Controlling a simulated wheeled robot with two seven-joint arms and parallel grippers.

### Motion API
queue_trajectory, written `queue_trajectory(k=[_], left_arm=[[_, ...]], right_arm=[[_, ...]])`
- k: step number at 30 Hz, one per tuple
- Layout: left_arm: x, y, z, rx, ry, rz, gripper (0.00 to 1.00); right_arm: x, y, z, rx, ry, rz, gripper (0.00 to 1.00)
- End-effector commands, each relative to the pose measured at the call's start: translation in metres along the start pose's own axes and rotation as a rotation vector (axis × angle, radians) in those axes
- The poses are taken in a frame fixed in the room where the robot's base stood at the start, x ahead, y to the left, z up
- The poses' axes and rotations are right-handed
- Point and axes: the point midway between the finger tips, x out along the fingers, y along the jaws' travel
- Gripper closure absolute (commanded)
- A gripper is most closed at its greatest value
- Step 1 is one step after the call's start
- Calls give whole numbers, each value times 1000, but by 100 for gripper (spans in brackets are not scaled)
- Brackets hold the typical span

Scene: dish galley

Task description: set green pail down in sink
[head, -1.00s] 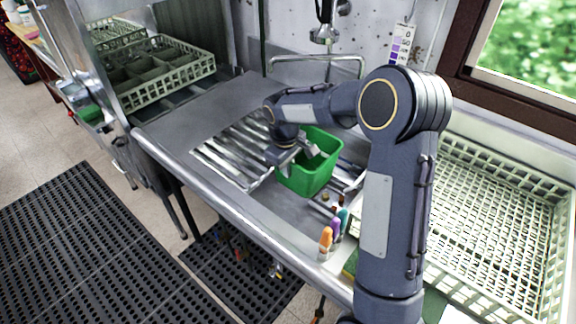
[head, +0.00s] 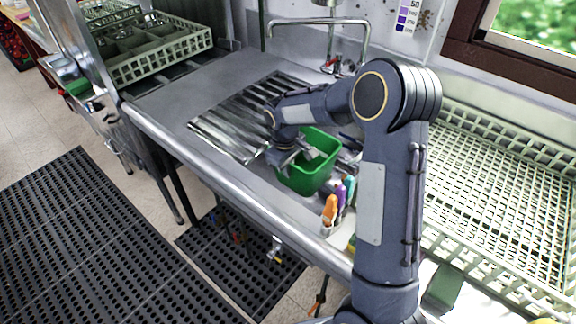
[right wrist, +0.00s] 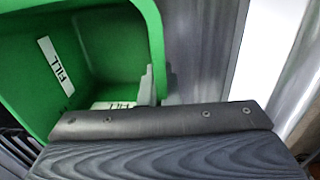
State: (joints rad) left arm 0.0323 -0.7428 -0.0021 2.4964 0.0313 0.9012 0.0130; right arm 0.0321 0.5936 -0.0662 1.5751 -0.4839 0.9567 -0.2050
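The green pail (head: 304,180) is upright over the sink area of the steel counter, right of the ribbed metal bars (head: 238,118). The sink basin is mostly hidden behind the pail and my arm, so I cannot tell whether the pail touches its floor. My right gripper (head: 297,158) is at the pail's left rim, shut on its wall. In the right wrist view the pail (right wrist: 105,50) fills the upper left with "FILL" labels inside, and a grey fingertip (right wrist: 149,87) lies against its wall. My left gripper is out of view.
Several small bottles (head: 331,210) stand near the front edge, close to the pail. A faucet (head: 332,62) rises behind. A large pale crate (head: 500,190) is on the right, and a compartment rack (head: 160,60) is at the back left.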

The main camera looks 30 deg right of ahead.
Motion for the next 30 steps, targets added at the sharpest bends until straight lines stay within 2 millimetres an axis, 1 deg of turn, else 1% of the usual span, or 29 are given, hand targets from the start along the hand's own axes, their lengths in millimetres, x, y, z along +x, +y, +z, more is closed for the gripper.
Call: queue_trajectory(k=[1,30], left_arm=[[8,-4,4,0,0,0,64],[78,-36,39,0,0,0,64]], right_arm=[[11,-1,0,0,-1,0,100],[127,-11,0,0,0,1,100]])
